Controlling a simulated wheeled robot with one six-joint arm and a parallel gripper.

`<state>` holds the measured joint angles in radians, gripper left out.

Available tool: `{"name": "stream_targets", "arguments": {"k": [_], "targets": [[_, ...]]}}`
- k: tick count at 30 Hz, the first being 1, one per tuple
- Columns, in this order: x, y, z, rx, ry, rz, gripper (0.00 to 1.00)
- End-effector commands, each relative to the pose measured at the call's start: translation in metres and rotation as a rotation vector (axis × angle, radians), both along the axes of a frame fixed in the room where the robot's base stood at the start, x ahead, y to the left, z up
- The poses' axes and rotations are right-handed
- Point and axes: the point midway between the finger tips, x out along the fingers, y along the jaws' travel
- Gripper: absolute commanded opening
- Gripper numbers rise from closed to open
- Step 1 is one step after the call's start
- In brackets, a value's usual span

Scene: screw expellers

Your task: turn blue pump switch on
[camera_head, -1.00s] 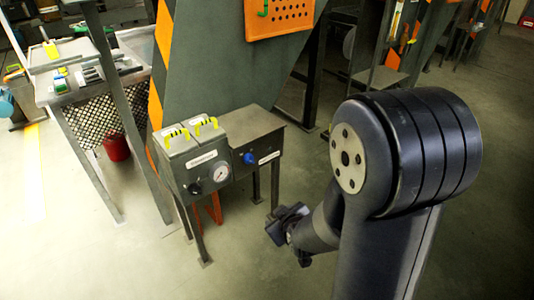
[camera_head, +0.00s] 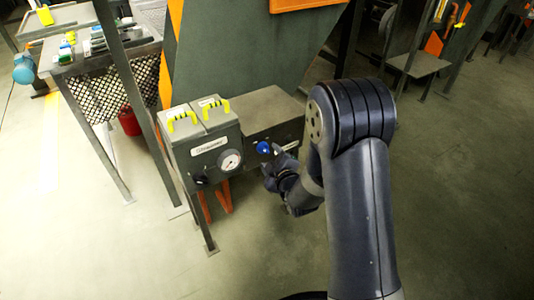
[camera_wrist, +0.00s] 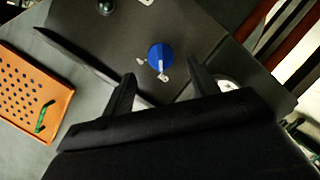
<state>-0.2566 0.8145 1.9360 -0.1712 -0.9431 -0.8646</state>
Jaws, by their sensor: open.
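The blue pump switch (camera_head: 263,147) is a round blue knob on the front of the grey metal box, right of the gauge. In the wrist view the blue knob (camera_wrist: 159,56) lies ahead of the fingertips, between their lines, with small white marks beside it. A pale line on the knob points toward the lower-right mark. My gripper (camera_wrist: 162,76) is open and empty, its two dark fingers spread. In the head view my gripper (camera_head: 272,168) is close in front of the knob, just below it. Contact cannot be told.
The grey control box (camera_head: 262,110) also carries a round gauge (camera_head: 230,160), a black knob (camera_head: 199,180) and yellow handles (camera_head: 183,120) on top. An orange perforated panel (camera_wrist: 32,95) is at the left in the wrist view. A workbench (camera_head: 100,55) stands at left; open floor lies in front.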

Motion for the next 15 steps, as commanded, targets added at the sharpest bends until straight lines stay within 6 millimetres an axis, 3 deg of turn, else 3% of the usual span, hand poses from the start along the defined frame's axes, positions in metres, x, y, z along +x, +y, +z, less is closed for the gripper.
{"name": "stream_targets", "arguments": {"k": [6,15], "targets": [[0.028,0.012,-0.009,0.0,0.001,0.001,0.56],[0.04,0.017,-0.011,0.0,0.002,0.0,0.56]]}}
